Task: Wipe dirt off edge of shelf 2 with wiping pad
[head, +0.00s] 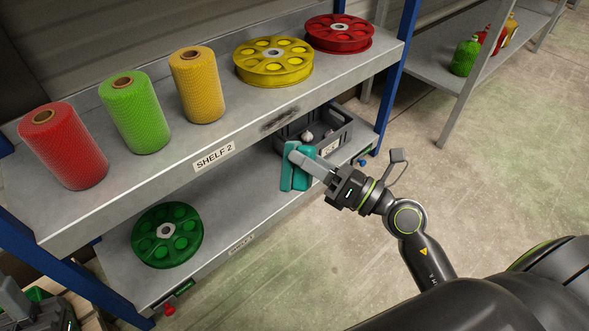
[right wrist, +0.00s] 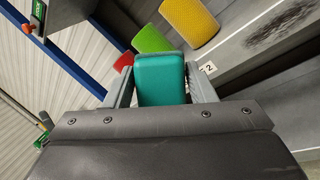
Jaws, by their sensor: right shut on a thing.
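The teal wiping pad (head: 287,172) is held in my right gripper (head: 312,165), whose fingers are shut on it. The pad also shows between the fingers in the right wrist view (right wrist: 161,80). A dark smudge of dirt (head: 280,119) lies on the front edge of shelf 2 (head: 130,203), to the right of its label (head: 214,156). The dirt also shows in the right wrist view (right wrist: 280,22). The pad is below the dirt in the head view and looks apart from it. My left gripper (head: 18,300) shows only partly at the lower left; its fingertips are unclear.
Red (head: 63,145), green (head: 134,112) and yellow (head: 197,85) net rolls and yellow (head: 273,62) and red (head: 339,34) reels stand on shelf 2. A dark bin (head: 345,135) and green reel (head: 167,236) are on the shelf below. A blue post (head: 397,75) stands at right.

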